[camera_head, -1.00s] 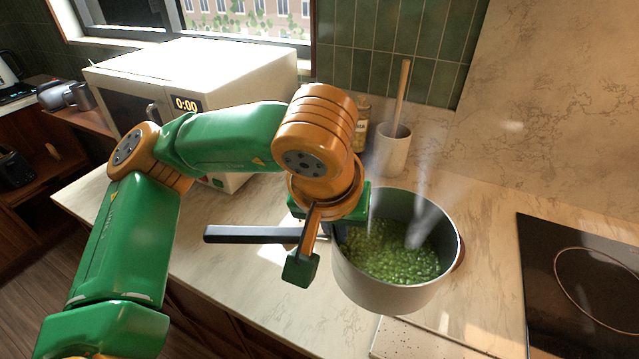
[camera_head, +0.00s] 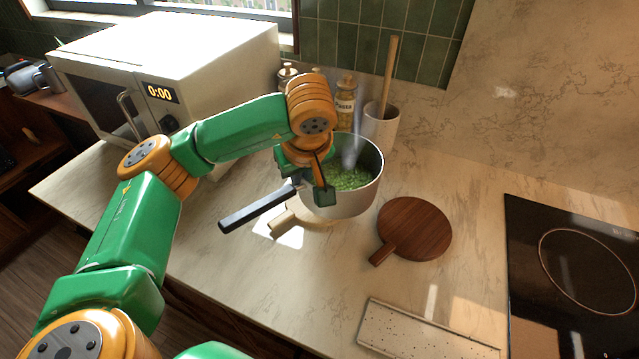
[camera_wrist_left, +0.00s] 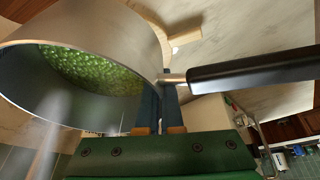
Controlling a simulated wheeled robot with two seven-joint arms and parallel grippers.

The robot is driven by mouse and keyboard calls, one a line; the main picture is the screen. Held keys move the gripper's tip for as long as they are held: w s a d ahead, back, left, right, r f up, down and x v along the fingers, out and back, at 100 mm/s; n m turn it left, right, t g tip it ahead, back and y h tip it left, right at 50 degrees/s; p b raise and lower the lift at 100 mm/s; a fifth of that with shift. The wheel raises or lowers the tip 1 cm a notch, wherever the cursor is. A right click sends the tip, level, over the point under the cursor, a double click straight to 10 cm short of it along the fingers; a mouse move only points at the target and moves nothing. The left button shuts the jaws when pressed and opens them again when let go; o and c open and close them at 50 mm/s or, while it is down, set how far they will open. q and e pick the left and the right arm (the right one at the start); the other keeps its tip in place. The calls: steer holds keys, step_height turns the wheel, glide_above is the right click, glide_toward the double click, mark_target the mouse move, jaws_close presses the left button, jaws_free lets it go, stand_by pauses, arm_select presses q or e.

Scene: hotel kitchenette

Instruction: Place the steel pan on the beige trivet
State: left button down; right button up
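The steel pan (camera_head: 345,203), full of steaming green peas, is upright at the middle of the counter. Its black handle (camera_head: 258,207) points to the lower left. My left gripper (camera_head: 322,185) is shut on the handle's metal neck beside the pan wall; the wrist view shows the pan (camera_wrist_left: 140,35) and handle (camera_wrist_left: 250,72) by the fingers (camera_wrist_left: 160,105). The beige trivet (camera_head: 284,222) is mostly hidden under the pan, its stub handle showing at the lower left; it also shows in the wrist view (camera_wrist_left: 186,38). I cannot tell whether pan and trivet touch. My right gripper is out of view.
A dark brown round board (camera_head: 415,228) lies right of the pan. A speckled slab (camera_head: 425,332) lies at the front, and a black cooktop (camera_head: 575,265) is at right. Behind the pan stand a utensil crock (camera_head: 381,125) and a pasta jar (camera_head: 345,104). A microwave (camera_head: 180,65) stands at left.

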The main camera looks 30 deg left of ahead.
arm_select(q)
steer(key=a+f, duration=0.1)
steer(key=w+a+f, duration=0.1)
steer(key=a+f, duration=0.1)
steer(key=f, duration=0.1)
steer(key=shift+w, duration=0.4)
step_height(320, 180, down, 2)
steer(key=shift+d+f+p, duration=0.1)
steer(key=shift+f+p, duration=0.05)
steer(key=shift+p, duration=0.65)
steer(key=shift+f, duration=0.25)
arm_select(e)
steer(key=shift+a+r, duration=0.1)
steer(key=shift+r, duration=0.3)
arm_select(q)
steer(key=shift+f, duration=0.15)
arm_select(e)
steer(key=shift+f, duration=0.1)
arm_select(q)
steer(key=c, duration=1.2)
jaws_free()
steer(key=shift+s, duration=0.1)
steer(key=shift+c, duration=0.2)
steer(key=shift+o, duration=0.9)
steer(key=shift+s+d, duration=0.1)
